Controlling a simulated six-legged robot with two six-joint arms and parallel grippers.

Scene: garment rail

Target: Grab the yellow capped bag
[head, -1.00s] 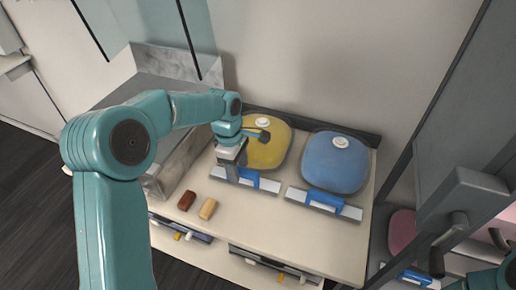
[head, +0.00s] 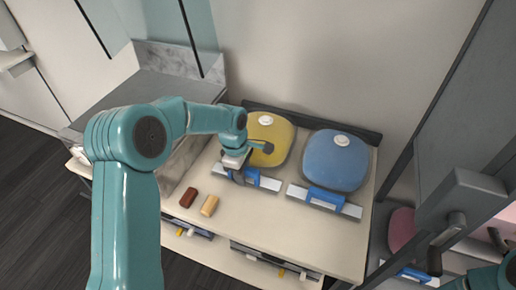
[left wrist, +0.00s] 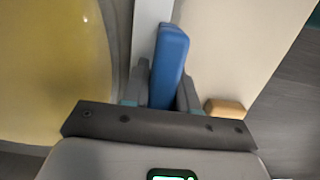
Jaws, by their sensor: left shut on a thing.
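The yellow bag (head: 270,151) with its white cap (head: 265,120) lies at the back of the pale worktop. A light bar (head: 268,183) with a blue grip (head: 251,176) runs along its front edge. My left gripper (head: 238,174) is at this bar and shut on the blue grip. In the left wrist view the blue grip (left wrist: 170,55) stands between the two fingers, with the yellow bag (left wrist: 45,70) to the left. My gripper hides part of the bar and grip in the head view.
A blue capped bag (head: 335,160) lies to the right with its own bar. A dark red block (head: 188,197) and a tan block (head: 209,206) lie left of centre. The worktop's front right is clear. A grey cabinet (head: 470,200) stands at the right.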

